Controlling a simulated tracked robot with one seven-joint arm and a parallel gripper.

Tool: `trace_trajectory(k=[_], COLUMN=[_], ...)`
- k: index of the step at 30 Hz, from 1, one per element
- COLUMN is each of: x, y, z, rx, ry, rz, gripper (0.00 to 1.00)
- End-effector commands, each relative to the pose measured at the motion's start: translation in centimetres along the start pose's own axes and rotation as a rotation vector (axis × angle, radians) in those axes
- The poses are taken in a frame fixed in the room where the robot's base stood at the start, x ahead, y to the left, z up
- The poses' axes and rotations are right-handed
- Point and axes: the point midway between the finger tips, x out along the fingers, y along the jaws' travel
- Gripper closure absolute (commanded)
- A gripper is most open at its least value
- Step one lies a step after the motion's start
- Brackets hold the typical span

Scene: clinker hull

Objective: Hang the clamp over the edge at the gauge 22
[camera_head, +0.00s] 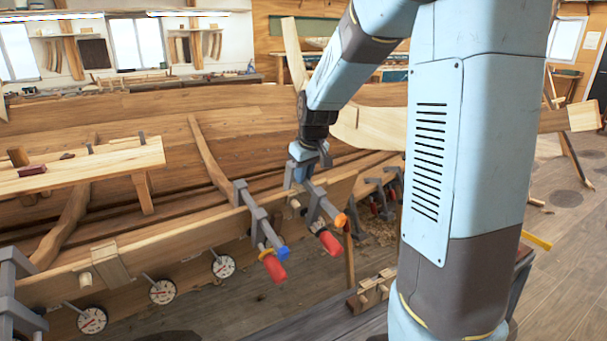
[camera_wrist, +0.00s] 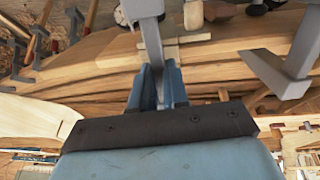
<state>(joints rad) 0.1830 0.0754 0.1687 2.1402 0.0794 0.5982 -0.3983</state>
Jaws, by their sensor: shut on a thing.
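My gripper (camera_head: 305,158) is shut on a grey clamp (camera_head: 318,203) with an orange collar and red handle. The clamp is at the hull's upper plank edge (camera_head: 338,190), its handle outboard and sloping down; I cannot tell whether it rests on the edge. In the wrist view the fingers (camera_wrist: 158,88) grip its grey bar (camera_wrist: 150,42). Round white gauges (camera_head: 223,266), (camera_head: 162,291), (camera_head: 92,320) sit along the hull side to the left. Their readings are too small to tell, so I cannot say which is 22. No gauge shows beneath the held clamp.
A clamp with a blue collar (camera_head: 259,222) hangs on the edge just left of mine; a grey clamp shows in the wrist view (camera_wrist: 282,72). Another grey clamp (camera_head: 14,290) is at the far left. A wooden block (camera_head: 110,263) sits on the edge. Several clamps (camera_head: 380,195) stand behind.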

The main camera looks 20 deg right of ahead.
Motion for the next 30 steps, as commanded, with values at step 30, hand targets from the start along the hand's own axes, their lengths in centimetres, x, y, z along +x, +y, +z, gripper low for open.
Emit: trace_trajectory(k=[30], x=[0.59], y=[-0.03], z=[-0.04], rx=[-0.001], ry=[0.001], rz=[0.000], gripper=[1.00])
